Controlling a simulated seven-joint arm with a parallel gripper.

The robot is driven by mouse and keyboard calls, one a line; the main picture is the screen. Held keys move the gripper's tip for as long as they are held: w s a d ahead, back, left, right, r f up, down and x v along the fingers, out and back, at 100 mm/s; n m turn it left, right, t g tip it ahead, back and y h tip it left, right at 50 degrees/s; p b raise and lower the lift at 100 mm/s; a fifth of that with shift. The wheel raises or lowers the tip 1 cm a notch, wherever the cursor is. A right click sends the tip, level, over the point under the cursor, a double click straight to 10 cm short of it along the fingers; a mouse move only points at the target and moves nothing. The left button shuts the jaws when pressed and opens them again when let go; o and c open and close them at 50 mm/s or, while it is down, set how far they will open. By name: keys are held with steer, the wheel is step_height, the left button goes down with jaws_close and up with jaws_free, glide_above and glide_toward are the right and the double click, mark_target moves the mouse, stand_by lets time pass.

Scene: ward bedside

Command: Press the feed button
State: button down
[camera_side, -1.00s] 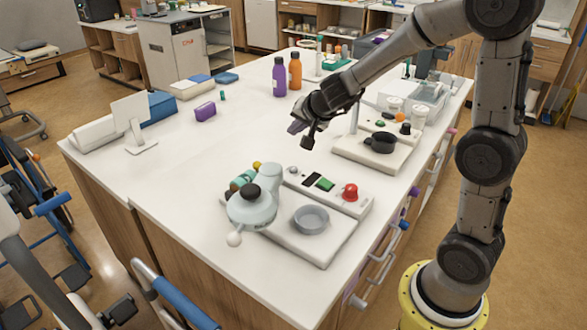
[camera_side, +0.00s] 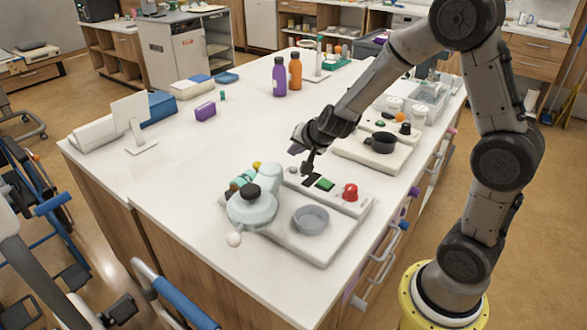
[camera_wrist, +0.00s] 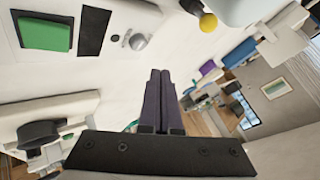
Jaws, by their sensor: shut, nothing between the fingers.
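The near device (camera_side: 338,245) has a white panel with a green square button (camera_side: 325,184), a red domed button (camera_side: 350,192), a black rectangle (camera_side: 311,179) and a small grey knob (camera_side: 293,170). No lettering is readable, so which button is the feed button cannot be told. My gripper (camera_side: 308,166) is shut and empty, pointing down by the panel's knob end, left of the green button. In the wrist view the shut dark fingers (camera_wrist: 158,100) show apart from the green button (camera_wrist: 45,34), black rectangle (camera_wrist: 93,31) and knob (camera_wrist: 137,41). The red button is out of that view.
A grey bowl (camera_side: 311,218) sits on the device base, beside a rounded pale-blue body with a black cap (camera_side: 250,191). A second device (camera_side: 372,158) with a black pan stands behind. Purple (camera_side: 279,77) and orange (camera_side: 295,72) bottles stand farther back.

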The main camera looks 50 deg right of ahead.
mark_target(295, 174)
steer(key=shift+f, duration=1.25)
steer(key=shift+f, duration=0.1)
stand_by(1.1)
steer(key=shift+f, duration=0.35)
steer(key=shift+f, duration=0.5)
stand_by(0.6)
steer(key=shift+r, duration=0.9)
steer(key=shift+r, duration=2.5)
